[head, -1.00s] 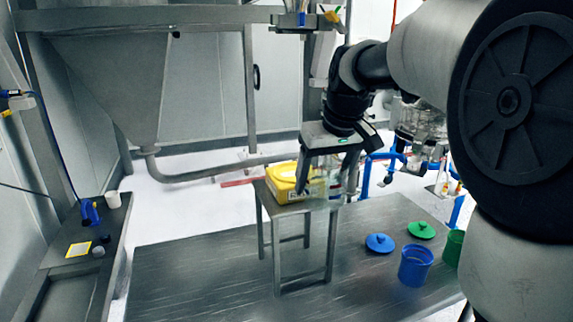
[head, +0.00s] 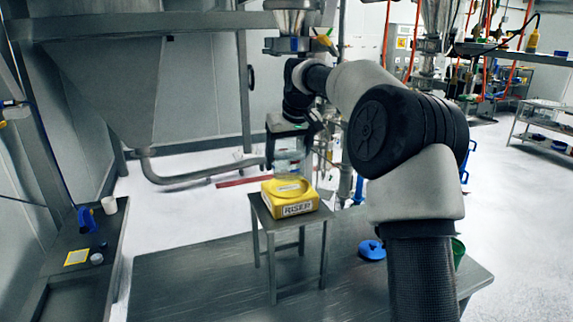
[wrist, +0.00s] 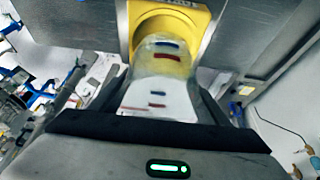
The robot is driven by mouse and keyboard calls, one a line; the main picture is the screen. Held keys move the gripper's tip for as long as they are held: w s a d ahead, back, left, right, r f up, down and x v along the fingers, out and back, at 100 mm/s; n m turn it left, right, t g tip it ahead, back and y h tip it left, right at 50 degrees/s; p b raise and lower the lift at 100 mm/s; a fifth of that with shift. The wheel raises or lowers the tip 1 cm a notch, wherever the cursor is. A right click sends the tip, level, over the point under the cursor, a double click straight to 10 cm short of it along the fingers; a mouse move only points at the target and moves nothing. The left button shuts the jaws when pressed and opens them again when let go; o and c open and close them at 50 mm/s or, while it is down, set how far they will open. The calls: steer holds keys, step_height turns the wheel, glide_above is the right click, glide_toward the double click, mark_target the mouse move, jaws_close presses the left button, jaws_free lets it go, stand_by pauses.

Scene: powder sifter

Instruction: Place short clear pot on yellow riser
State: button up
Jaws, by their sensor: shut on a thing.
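The short clear pot (head: 289,163) is see-through with red and blue marks, which show in the wrist view (wrist: 160,75). My gripper (head: 288,158) is shut on it, with one finger on each side. The yellow riser (head: 291,209) is a block with a round top and a "RISER" label, standing on a small metal stand (head: 262,214). The pot is upright in the head view, above the riser, and a small gap seems to show between them. The riser (wrist: 200,18) also shows beyond the pot in the wrist view.
A blue lid (head: 371,250) lies on the metal table (head: 190,285), right of the stand. A green container (head: 458,253) is mostly hidden behind my arm. A side bench (head: 82,285) at the left holds a white cup (head: 109,205) and a yellow card (head: 77,257).

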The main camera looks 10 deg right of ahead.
mark_target(292, 159)
steer(key=shift+f, duration=1.75)
steer(key=shift+f, duration=0.2)
steer(key=o, duration=1.1)
steer(key=shift+s+r, duration=0.15)
steer(key=shift+r, duration=0.45)
steer(key=s+r, duration=0.1)
steer(key=s+r+b, duration=0.1)
steer(key=r, duration=0.1)
steer(key=shift+s+d+r, duration=0.3)
steer(key=shift+s+d, duration=0.05)
steer(key=shift+d, duration=0.05)
steer(key=s+b, duration=0.1)
steer(key=s, duration=0.2)
steer(key=s+d+b, duration=0.1)
steer(key=s, duration=0.3)
steer(key=s+d+b, duration=0.1)
steer(key=s, duration=0.2)
steer(key=shift+s+r, duration=0.1)
steer(key=shift+s, duration=0.25)
